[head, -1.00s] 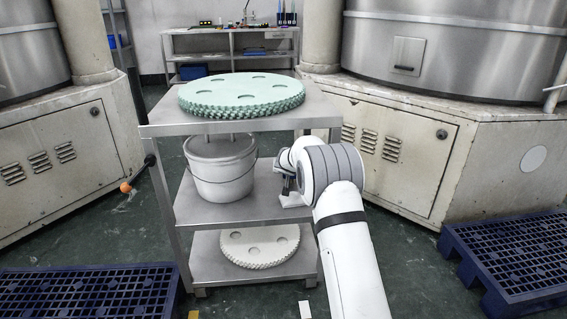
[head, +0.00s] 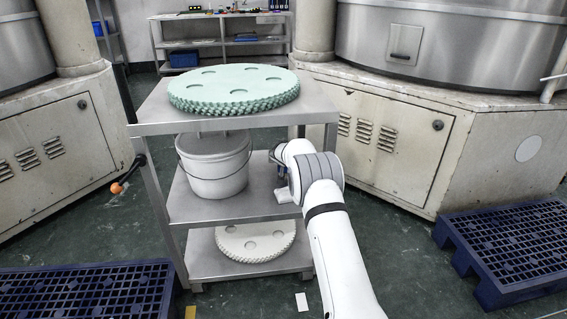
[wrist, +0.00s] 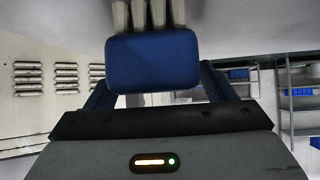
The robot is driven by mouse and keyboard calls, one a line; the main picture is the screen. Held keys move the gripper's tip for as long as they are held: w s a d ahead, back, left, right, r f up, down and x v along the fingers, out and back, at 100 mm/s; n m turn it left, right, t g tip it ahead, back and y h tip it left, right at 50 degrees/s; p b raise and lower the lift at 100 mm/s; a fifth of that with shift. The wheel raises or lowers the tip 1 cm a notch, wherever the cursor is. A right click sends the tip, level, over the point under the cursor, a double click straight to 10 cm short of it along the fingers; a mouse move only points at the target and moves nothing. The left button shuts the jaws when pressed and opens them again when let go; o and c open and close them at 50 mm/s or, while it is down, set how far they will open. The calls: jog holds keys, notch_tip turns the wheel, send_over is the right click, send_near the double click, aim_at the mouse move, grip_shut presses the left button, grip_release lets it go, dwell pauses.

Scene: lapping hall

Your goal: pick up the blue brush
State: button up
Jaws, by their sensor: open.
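The blue brush (wrist: 152,62) is close in front of my gripper (wrist: 158,84) in the wrist view. It shows a rounded blue block with several pale bristle tufts above it in the picture, against the grey shelf surface. My gripper is open, with one blue finger on each side behind the blue block; I cannot tell whether either touches it. In the head view my gripper (head: 277,165) is over the right part of the trolley's middle shelf (head: 235,207), partly hidden by my arm. The brush cannot be made out clearly there.
A pale bucket (head: 213,168) stands left of my gripper on the middle shelf. The trolley's top shelf (head: 155,112), bearing a green toothed disc (head: 233,88), is above. A white disc (head: 250,243) lies on the bottom shelf. Blue pallets (head: 85,292) lie either side.

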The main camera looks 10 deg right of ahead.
jog(key=shift+w+d+f, duration=0.1)
jog(key=shift+w+f, duration=0.2)
jog(key=shift+w, duration=0.05)
jog(key=shift+c, duration=0.5)
jog(key=c, duration=1)
